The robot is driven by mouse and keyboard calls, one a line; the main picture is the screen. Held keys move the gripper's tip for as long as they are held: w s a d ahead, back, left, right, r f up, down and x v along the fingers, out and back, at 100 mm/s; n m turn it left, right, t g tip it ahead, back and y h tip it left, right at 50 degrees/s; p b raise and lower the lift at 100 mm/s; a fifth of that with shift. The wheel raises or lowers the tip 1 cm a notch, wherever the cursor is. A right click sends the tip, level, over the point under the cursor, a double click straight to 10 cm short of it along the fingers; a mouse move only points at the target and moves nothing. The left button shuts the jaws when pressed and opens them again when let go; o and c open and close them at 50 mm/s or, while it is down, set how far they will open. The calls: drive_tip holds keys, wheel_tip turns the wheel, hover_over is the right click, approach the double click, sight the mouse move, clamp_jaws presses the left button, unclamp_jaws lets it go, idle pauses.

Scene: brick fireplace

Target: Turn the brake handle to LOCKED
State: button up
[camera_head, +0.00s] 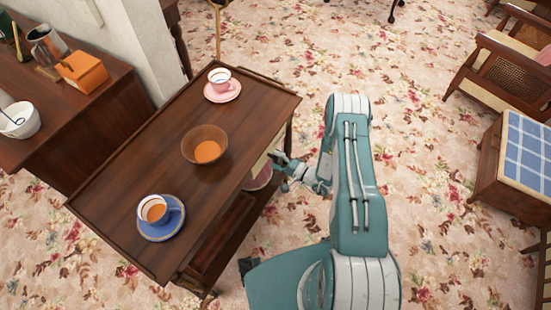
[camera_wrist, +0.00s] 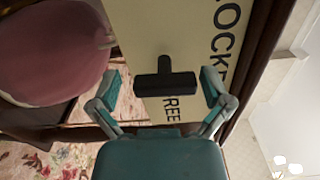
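The brake handle (camera_wrist: 165,82) is a black T-shaped piece on a cream panel (camera_wrist: 185,25) in the wrist view. The word LOCKED, partly cut off, runs sideways at its right, and FREE sits below it. Its crossbar lies left to right in the picture. I cannot tell which word it is set to. My gripper (camera_wrist: 161,84) is open, one finger on each side of the handle with a gap to both. In the head view my gripper (camera_head: 278,158) is at the right side of the wooden trolley (camera_head: 150,165); the handle is not discernible there.
On the trolley top stand a pink cup and saucer (camera_head: 222,86), a brown bowl (camera_head: 205,144) and a blue cup and saucer (camera_head: 160,217). A pink rounded thing (camera_wrist: 50,45) is left of the panel in the wrist view.

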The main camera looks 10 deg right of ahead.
drive_tip(key=shift+d+r, duration=0.1)
drive_tip(key=shift+s+d, duration=0.15)
drive_tip(key=shift+d, duration=0.1)
drive_tip(key=v, duration=1.1)
drive_tip(key=shift+s, duration=0.15)
